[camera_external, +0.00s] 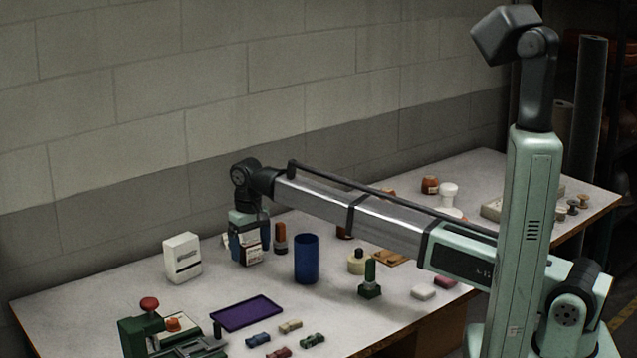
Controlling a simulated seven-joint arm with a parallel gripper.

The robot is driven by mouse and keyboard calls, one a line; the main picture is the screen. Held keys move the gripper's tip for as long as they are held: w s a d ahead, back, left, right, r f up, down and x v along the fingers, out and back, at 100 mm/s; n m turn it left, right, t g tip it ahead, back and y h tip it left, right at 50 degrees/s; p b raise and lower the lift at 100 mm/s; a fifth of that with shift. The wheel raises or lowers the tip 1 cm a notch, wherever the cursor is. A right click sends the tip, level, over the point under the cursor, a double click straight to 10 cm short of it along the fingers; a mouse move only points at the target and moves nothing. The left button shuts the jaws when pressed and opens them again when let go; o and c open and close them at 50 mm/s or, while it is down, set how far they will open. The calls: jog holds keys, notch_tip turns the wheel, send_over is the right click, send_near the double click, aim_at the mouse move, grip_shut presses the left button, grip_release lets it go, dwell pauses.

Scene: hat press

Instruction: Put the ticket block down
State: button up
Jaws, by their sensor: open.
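My gripper (249,248) points down over the back of the table, left of the blue cup. It is open. A small block with a pale, printed face and a reddish band, apparently the ticket block (252,257), is between or just in front of its fingers, low at the table top. I cannot tell whether a finger touches it, and its upper part is partly hidden by the gripper.
A white box (183,258) stands left of my gripper. An orange-brown bottle (280,238) and a blue cup (306,258) stand close on its right. A purple tray (246,313) lies in front, with small toy cars nearby. A green press (150,330) is front left.

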aim_at(251, 243)
notch_tip(251, 243, up, 12)
jog(key=shift+r, duration=0.2)
dwell(0.5)
jog(key=shift+o, duration=1)
